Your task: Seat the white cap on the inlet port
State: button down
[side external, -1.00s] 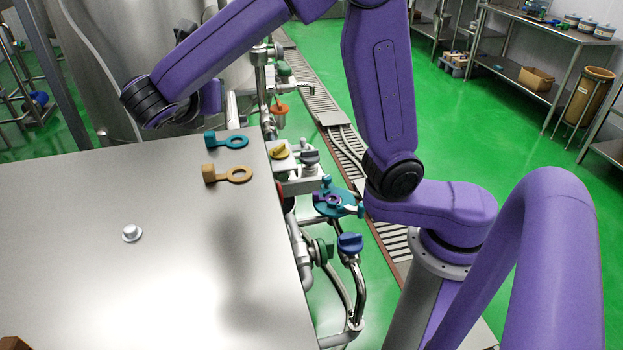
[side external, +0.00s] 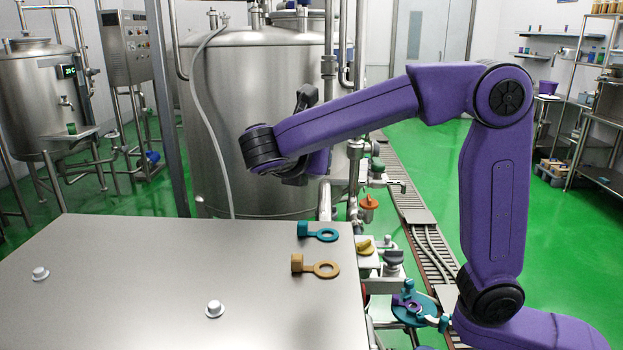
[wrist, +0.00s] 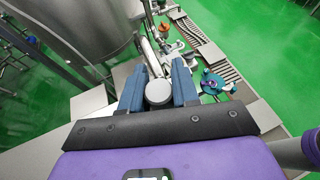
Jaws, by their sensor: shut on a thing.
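My gripper (wrist: 159,91) has two blue fingers in the wrist view, shut on a pale round cap (wrist: 159,93), which looks like the white cap. They hold it with its round face towards the camera. In the side view my wrist is raised beyond the table's far edge, and the fingers and held cap are hidden behind it. Two small white flanged pieces, one at left (side external: 40,273) and one nearer the middle (side external: 215,308), stand on the steel table. I cannot tell which fitting is the inlet port.
A teal ring-tab (side external: 318,233) and an orange one (side external: 316,267) lie near the table's right edge. Pipework with a yellow knob (side external: 365,246) and a teal round fitting (side external: 414,309) stands beyond that edge. A large steel tank (side external: 262,110) stands behind. Most of the tabletop is bare.

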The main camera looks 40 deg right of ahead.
jog(key=d+m+g+h, duration=0.1)
jog(key=d+m+g, duration=0.5)
jog(key=d, duration=1.4)
jog(key=shift+d+g, duration=0.3)
jog(key=shift+g, duration=0.3)
jog(key=c, duration=1.9)
grip_release()
jog(key=s+d+m+g, duration=0.1)
jog(key=d, duration=0.2)
jog(key=s+d+m+g, duration=0.1)
jog(key=d, duration=0.2)
jog(key=s+d+m+g, duration=0.1)
jog(key=d, duration=0.2)
jog(key=shift+s+d, duration=0.15)
jog(key=shift+s, duration=0.15)
jog(key=s+d+m+g, duration=0.1)
jog(key=d, duration=0.1)
jog(key=s+d+m+g+y, duration=0.1)
jog(key=s+d, duration=0.1)
jog(key=d, duration=0.1)
jog(key=s+d+m+g, duration=0.1)
jog(key=d, duration=0.1)
jog(key=shift+s+d+f+y, duration=0.2)
jog(key=shift+s+y, duration=0.2)
grip_shut()
send_over(419, 305)
notch_tip(419, 305, down, 41)
jog(key=shift+f, duration=5.05)
jog(key=shift+s+f, duration=0.1)
jog(key=shift+f, duration=0.5)
